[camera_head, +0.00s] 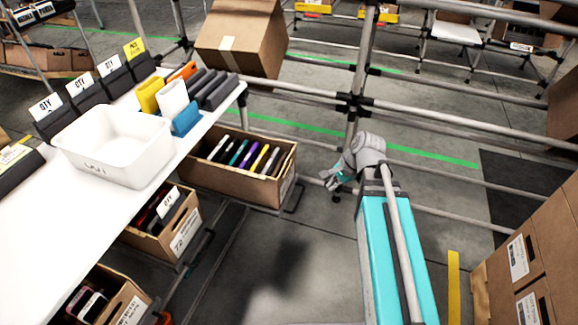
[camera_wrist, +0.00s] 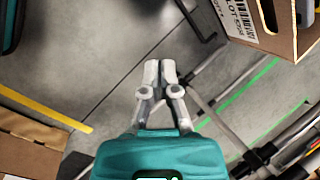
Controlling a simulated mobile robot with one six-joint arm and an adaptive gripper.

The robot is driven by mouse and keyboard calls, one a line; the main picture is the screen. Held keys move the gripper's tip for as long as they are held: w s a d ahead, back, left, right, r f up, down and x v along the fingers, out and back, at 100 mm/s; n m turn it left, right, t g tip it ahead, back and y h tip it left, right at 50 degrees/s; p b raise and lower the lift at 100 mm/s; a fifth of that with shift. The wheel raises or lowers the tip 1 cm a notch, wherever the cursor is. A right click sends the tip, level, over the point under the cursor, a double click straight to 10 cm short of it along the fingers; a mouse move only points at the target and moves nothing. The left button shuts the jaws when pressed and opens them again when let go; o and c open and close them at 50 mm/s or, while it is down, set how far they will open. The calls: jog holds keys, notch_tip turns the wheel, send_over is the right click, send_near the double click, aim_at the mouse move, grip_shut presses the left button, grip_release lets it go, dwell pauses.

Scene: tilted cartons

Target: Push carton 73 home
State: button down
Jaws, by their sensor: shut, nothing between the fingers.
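No number 73 is readable on any carton. A closed brown carton (camera_head: 236,42) with a pale tape strip sits tilted on the rack at the top of the head view. My gripper (camera_head: 328,180) is below and to the right of it, apart from it, beside the rack post. In the wrist view my gripper (camera_wrist: 160,66) has its fingers together, with nothing between them, over the grey floor. The tilted carton is not clearly seen in the wrist view.
An open carton of upright thin items (camera_head: 285,190) stands low, left of my gripper; a labelled carton (camera_wrist: 242,38) shows top right in the wrist view. Rack rails and a post (camera_head: 357,85) stand beyond. A white bin (camera_head: 115,150) is on the table. Stacked cartons (camera_head: 540,245) stand right.

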jog(key=w+a+r+m+t+y+p, duration=0.1)
jog(key=w+r+m+y, duration=0.3)
jog(key=m, duration=0.7)
jog(key=shift+w+a+r+t, duration=0.4)
jog(key=shift+w+a+r, duration=0.1)
jog(key=shift+w+r, duration=0.2)
jog(key=shift+a+f, duration=0.1)
jog(key=shift+f, duration=0.05)
jog(key=b, duration=0.7)
send_near(284, 170)
jog(key=shift+x, duration=3.45)
